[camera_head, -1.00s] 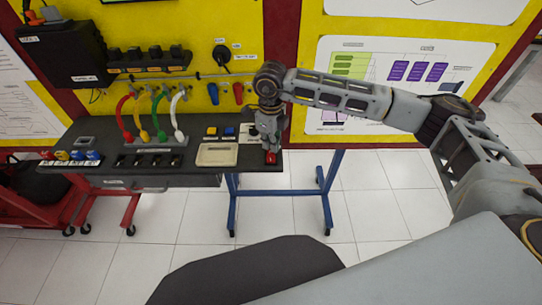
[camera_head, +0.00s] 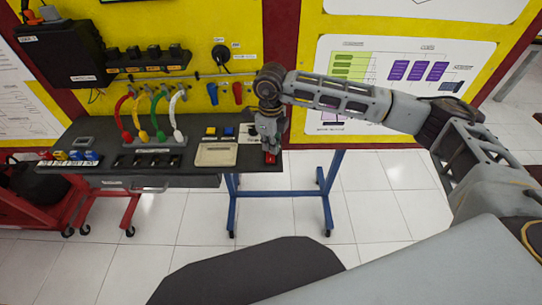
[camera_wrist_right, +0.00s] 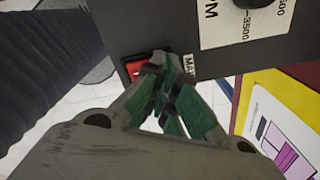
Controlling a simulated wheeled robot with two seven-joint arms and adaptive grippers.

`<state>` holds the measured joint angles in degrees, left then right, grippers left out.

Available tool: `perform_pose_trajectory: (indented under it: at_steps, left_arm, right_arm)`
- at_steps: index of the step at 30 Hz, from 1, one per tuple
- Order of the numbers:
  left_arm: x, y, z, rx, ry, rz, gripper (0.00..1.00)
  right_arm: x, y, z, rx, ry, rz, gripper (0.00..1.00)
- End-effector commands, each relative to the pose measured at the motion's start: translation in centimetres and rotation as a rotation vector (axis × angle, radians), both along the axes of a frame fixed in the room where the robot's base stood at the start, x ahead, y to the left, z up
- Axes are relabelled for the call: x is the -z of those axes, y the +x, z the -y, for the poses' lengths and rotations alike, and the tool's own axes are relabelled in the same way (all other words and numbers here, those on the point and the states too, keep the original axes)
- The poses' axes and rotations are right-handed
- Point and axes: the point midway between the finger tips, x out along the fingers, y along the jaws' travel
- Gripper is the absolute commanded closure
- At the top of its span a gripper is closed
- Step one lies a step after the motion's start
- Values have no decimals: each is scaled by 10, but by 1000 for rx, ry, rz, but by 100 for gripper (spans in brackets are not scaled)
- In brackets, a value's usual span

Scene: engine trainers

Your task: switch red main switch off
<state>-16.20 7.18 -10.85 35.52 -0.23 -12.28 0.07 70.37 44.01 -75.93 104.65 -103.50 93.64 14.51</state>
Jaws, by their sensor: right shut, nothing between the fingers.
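The red main switch (camera_head: 271,161) sits at the right front corner of the dark bench top. It also shows in the right wrist view (camera_wrist_right: 134,67) as a red rocker in a dark panel, beside a white label that begins "MA". My right gripper (camera_head: 269,151) points down at the switch from above; its closed fingers (camera_wrist_right: 165,70) have their tips at the right edge of the red rocker and hide part of it. I cannot tell whether they touch it, or which way the rocker is set. The fingers hold nothing. My left gripper is not in view.
The trainer bench (camera_head: 190,180) carries coloured cables (camera_head: 157,115), a beige tray (camera_head: 216,154) and blue and yellow buttons (camera_head: 210,131) left of the gripper. A black knob (camera_wrist_right: 247,3) is near the switch. A yellow panel stands behind; open floor lies right of the bench.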

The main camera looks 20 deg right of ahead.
Motion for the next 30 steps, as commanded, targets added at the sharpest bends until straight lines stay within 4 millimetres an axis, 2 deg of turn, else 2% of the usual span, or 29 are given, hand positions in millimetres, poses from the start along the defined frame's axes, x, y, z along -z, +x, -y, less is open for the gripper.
perform_pose_trajectory:
  at_steps: [1,14,30]
  left_arm:
    - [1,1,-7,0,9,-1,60]
    - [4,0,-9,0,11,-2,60]
    - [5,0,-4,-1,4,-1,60]
  right_arm:
    - [2,0,0,0,0,0,100]
    - [6,0,0,0,0,0,100]
    - [5,0,0,0,-1,-1,100]
